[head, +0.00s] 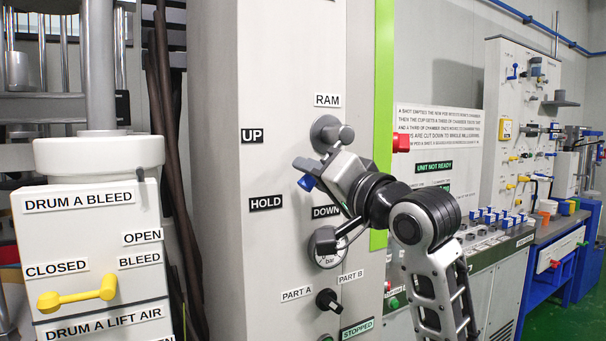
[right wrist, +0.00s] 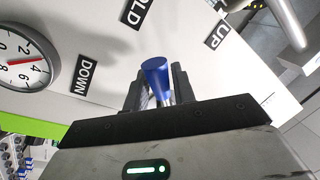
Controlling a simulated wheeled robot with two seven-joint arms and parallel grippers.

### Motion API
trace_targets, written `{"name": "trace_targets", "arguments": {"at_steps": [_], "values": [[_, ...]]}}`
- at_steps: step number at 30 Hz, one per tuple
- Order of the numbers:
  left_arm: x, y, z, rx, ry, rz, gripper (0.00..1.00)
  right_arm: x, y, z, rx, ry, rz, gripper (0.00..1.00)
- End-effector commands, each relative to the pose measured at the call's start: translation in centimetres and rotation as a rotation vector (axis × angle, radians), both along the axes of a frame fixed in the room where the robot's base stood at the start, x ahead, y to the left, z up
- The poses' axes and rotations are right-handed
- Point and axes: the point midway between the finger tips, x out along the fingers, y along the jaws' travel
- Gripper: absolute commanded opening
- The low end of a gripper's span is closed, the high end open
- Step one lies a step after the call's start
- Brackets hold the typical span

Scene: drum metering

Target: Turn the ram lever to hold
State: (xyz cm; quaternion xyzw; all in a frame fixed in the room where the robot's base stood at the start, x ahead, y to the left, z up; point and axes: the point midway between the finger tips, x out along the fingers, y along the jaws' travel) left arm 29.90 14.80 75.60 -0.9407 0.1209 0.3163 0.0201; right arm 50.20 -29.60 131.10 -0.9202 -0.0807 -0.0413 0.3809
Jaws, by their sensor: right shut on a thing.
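The ram lever's grey hub (head: 327,133) sits on the grey panel under the RAM label (head: 327,100). Its blue knob (head: 307,182) shows below and left of the hub, between the HOLD label (head: 266,203) and the DOWN label (head: 326,211). My right gripper (head: 312,172) is shut on the lever at the blue knob and hides most of its shaft. In the right wrist view the blue knob (right wrist: 155,72) stands between the two dark fingers. The UP label (head: 252,135) is higher, left of the hub. My left gripper is not in view.
A round gauge (head: 325,250) sits just below the gripper, partly behind my right arm. A black PART A/PART B knob (head: 328,300) is below it. A yellow lever (head: 78,296) on the DRUM A BLEED box is at left. A red button (head: 402,144) juts out at right.

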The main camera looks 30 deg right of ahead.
Motion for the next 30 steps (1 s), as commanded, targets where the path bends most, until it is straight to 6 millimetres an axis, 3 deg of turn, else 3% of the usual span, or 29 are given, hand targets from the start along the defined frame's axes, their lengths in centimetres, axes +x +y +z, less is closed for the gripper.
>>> {"name": "trace_targets", "arguments": {"at_steps": [8,9,11,23,30], "values": [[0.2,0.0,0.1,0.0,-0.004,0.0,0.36,0.0,0.0,0.1,0.0,-0.004,-0.002,0.0],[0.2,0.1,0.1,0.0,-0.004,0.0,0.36,0.0,0.0,0.1,0.0,-0.004,-0.002,0.29],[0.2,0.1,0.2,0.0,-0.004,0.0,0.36,0.0,0.0,0.1,0.0,-0.003,-0.003,0.45],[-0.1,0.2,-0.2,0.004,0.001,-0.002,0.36,-0.6,-0.1,-0.1,-0.002,-0.002,-0.001,0.46],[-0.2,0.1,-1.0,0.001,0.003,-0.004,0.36,-5.0,-0.6,-0.9,-0.004,-0.005,-0.004,0.46]]}}
